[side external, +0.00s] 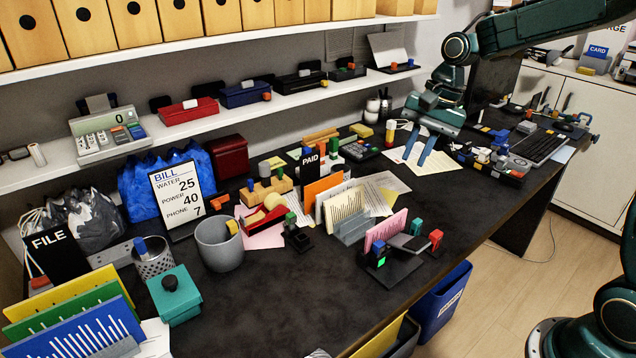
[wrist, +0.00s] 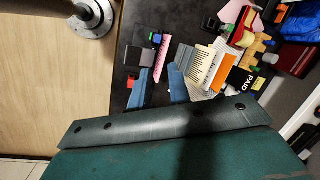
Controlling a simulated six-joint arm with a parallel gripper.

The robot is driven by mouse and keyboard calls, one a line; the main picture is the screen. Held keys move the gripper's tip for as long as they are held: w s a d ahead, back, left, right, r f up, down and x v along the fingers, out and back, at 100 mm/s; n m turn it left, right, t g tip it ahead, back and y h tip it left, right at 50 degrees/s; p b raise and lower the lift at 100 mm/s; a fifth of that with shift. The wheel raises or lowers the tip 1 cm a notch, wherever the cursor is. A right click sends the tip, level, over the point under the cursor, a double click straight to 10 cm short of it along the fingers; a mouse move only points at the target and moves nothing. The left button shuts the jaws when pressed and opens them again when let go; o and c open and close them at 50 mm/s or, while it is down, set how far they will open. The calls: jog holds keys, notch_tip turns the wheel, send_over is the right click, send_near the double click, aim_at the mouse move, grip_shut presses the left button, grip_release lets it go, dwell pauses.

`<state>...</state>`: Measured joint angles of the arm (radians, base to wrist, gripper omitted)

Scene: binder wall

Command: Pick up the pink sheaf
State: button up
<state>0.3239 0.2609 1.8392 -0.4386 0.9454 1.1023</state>
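The pink sheaf (side external: 384,231) stands on edge at the near right of the desk, by a dark flat stand with small coloured blocks. It also shows in the wrist view (wrist: 160,57), just beyond the fingertips and lying between their lines. My gripper (side external: 416,153) is open and empty, with its two blue fingers pointing down. In the side view it hangs farther back than the sheaf, above the white and yellow papers. In the wrist view the fingers (wrist: 159,92) are spread apart. The sheaf's lower edge is partly hidden in the side view.
A grey divider (side external: 351,226) and a row of cream cards (side external: 342,207) stand close to the sheaf's left. A green block (side external: 417,226) and a red block (side external: 436,238) stand to its right. The desk front (side external: 300,300) is clear.

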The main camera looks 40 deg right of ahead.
aim_at(388, 219)
jog(key=w+d+f+m+y, duration=0.1)
jog(key=w+d+f+m, duration=0.2)
jog(key=f, duration=0.3)
jog(key=w+d+f+m+g, duration=0.1)
jog(key=w+d+f+m, duration=0.1)
jog(key=f, duration=0.4)
jog(key=shift+w+d+f+m+g+y, duration=0.35)
jog(key=shift+w+d, duration=0.25)
jog(key=shift+d, duration=0.3)
jog(key=shift+r, duration=0.1)
jog(key=shift+x, duration=4.3)
jog(key=shift+a, duration=0.15)
jog(key=shift+x, duration=2.55)
grip_shut()
